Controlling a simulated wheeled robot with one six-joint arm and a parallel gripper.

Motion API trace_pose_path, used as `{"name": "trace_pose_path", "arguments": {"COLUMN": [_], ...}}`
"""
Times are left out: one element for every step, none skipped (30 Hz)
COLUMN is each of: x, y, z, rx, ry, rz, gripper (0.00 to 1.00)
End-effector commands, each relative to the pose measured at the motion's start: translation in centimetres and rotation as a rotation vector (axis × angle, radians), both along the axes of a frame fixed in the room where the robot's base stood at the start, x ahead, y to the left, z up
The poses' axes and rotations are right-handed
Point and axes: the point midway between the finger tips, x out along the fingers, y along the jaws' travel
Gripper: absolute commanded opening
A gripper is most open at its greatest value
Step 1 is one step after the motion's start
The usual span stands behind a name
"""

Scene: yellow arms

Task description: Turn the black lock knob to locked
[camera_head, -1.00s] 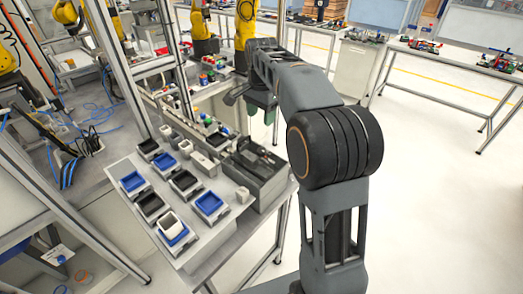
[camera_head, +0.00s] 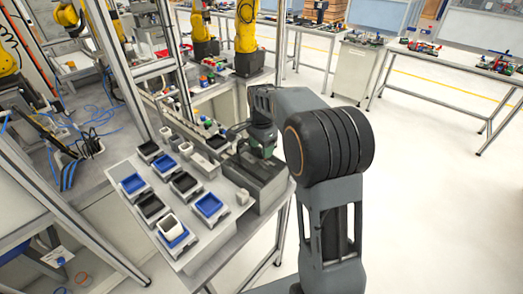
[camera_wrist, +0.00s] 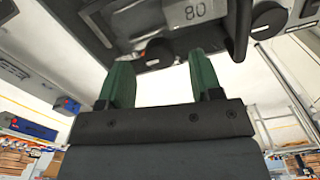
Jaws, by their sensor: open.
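My gripper (camera_wrist: 158,62) shows two green fingers spread apart with nothing between them in the wrist view. A dark machine face lies beyond the fingertips. On it, a round black knob (camera_wrist: 159,50) shows between the fingertips, apart from them as far as I can tell. Another round black knob (camera_wrist: 268,18) is at the upper right, beside a black bar handle (camera_wrist: 240,30). I cannot tell which knob is the lock. In the head view, my gripper (camera_head: 262,143) is over the dark grey box unit (camera_head: 268,185) on the table; its knobs are hidden there.
Left of the unit, the table (camera_head: 215,247) carries blue bins (camera_head: 208,204), black bins (camera_head: 184,182) and a white cup (camera_head: 243,196). Metal frame posts (camera_head: 120,70) stand at the left. Yellow arms (camera_head: 246,30) stand behind.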

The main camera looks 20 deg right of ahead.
Motion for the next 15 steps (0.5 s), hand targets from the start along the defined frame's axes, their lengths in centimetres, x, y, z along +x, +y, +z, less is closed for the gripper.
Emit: {"name": "trace_pose_path", "arguments": {"x": [0.0,0.0,0.0,0.0,0.0,0.0,0.0,0.0,0.0,0.0,0.0,0.0,0.0,0.0,0.0], "y": [0.0,0.0,0.0,0.0,0.0,0.0,0.0,0.0,0.0,0.0,0.0,0.0,0.0,0.0,0.0], "z": [-0.6,-0.8,-1.1,-1.3,-1.5,-1.7,-1.8,-1.9,-1.9,-2.0,-2.0,-2.0,-2.0,-2.1,-2.0], "rx": [0.001,0.000,0.000,0.001,0.000,0.000,0.000,0.000,0.000,0.000,0.000,0.000,0.000,0.000,0.000], "ry": [0.001,0.002,0.002,0.001,0.000,0.000,0.000,0.000,0.000,-0.001,-0.001,-0.001,-0.001,-0.001,-0.001], "rz": [0.000,0.000,0.000,0.000,0.000,0.000,0.000,0.000,0.000,0.000,0.000,0.000,0.000,0.000,0.000], "gripper": [0.59,0.59,0.59,0.59,0.59,0.59,0.59,0.59,0.59,0.59,0.59,0.59,0.59,0.59,0.59]}}
